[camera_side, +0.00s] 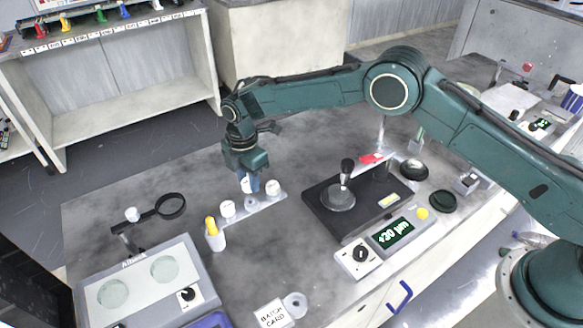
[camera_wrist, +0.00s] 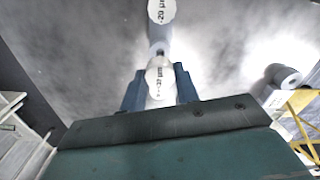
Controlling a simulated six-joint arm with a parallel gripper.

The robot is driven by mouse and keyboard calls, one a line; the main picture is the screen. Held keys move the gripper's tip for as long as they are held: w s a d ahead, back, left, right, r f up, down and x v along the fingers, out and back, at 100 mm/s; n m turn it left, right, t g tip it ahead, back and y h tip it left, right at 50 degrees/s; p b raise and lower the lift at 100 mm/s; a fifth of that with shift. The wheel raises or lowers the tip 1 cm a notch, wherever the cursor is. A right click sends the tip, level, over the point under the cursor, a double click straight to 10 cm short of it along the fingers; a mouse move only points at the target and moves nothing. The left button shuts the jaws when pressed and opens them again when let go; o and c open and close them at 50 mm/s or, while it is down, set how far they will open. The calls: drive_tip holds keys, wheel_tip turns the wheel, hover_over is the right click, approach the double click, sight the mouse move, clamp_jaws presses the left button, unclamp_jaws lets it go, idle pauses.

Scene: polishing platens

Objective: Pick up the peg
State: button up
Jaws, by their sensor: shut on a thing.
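My gripper (camera_side: 248,182) is over the small grey rack strip (camera_side: 262,203) on the bench, pointing down. Its blue fingers (camera_wrist: 160,88) are shut on a white labelled peg (camera_wrist: 160,78), which shows between them in the wrist view. In the side view, part of this white peg (camera_side: 246,186) shows at the fingertips; its lower end is hard to make out. Another white peg (camera_side: 228,209) stands at the strip's left, and one more (camera_side: 272,187) to the right of the fingers. A labelled white peg (camera_wrist: 162,10) is at the top of the wrist view.
A white bottle with a yellow top (camera_side: 213,234) stands just left of the strip. A dark gauge base (camera_side: 318,205) with a readout box (camera_side: 392,234) is at the right. A magnifier (camera_side: 171,206) and polishing machine (camera_side: 135,290) are at the left.

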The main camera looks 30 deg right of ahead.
sight(247, 184)
wheel_tip(247, 184, up, 15)
idle(0.4)
drive_tip(key=shift+f, duration=0.1)
idle(0.4)
drive_tip(key=s+a+f+n, duration=0.1)
drive_tip(key=s+f+n, duration=0.1)
drive_tip(key=s, duration=0.7)
drive_tip(key=s+a+f+n, duration=0.2)
drive_tip(key=s+f, duration=0.3)
drive_tip(key=s, duration=0.5)
drive_tip(key=s+a+f+n, duration=0.1)
drive_tip(key=s+f, duration=0.3)
drive_tip(key=s, duration=0.5)
drive_tip(key=shift+s+a+n, duration=0.25)
drive_tip(key=shift+a+n, duration=0.1)
drive_tip(key=shift+n, duration=0.15)
drive_tip(key=shift+f, duration=0.15)
drive_tip(key=shift+f, duration=2.75)
drive_tip(key=shift+f, duration=1.1)
